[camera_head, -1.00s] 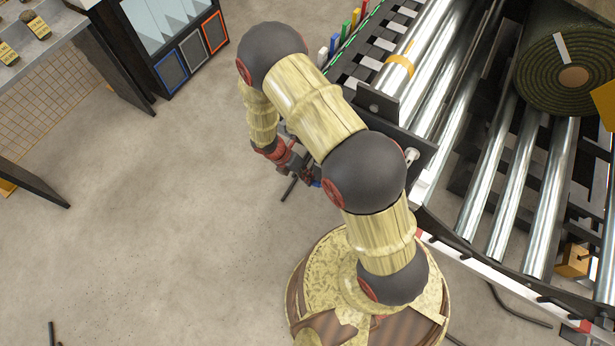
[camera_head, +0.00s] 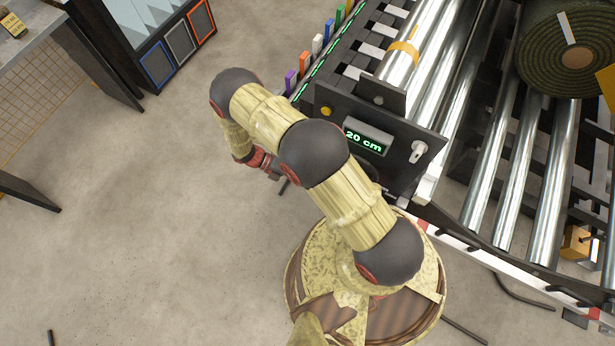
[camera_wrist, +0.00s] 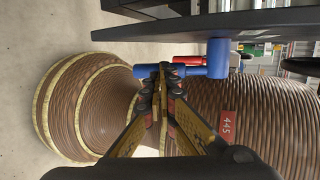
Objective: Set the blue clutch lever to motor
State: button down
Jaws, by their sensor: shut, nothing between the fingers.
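The blue lever (camera_wrist: 217,58) shows in the wrist view under the dark panel edge. It has a thick upright blue end, and a blue bar reaches left from it behind my fingertips. My gripper (camera_wrist: 163,76) is shut and empty, its fingertips overlapping the blue bar in the picture. I cannot tell whether they touch it. In the head view, my arm hides the lever, and only the red wrist part near my gripper shows. No motor marking is readable.
A red bar (camera_wrist: 188,60) sits close behind the blue one. Metal rollers (camera_head: 497,160) and a turf roll (camera_head: 570,55) lie right.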

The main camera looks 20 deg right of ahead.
jog(key=shift+g+h, duration=0.5)
jog(key=shift+s+d+f+b, duration=0.5)
jog(key=shift+s+f+b, duration=0.15)
jog(key=shift+s, duration=0.05)
jog(key=shift+s+d+f+b, duration=0.5)
jog(key=shift+s+f+b, duration=0.1)
jog(key=shift+s, duration=0.05)
jog(key=shift+a, duration=0.1)
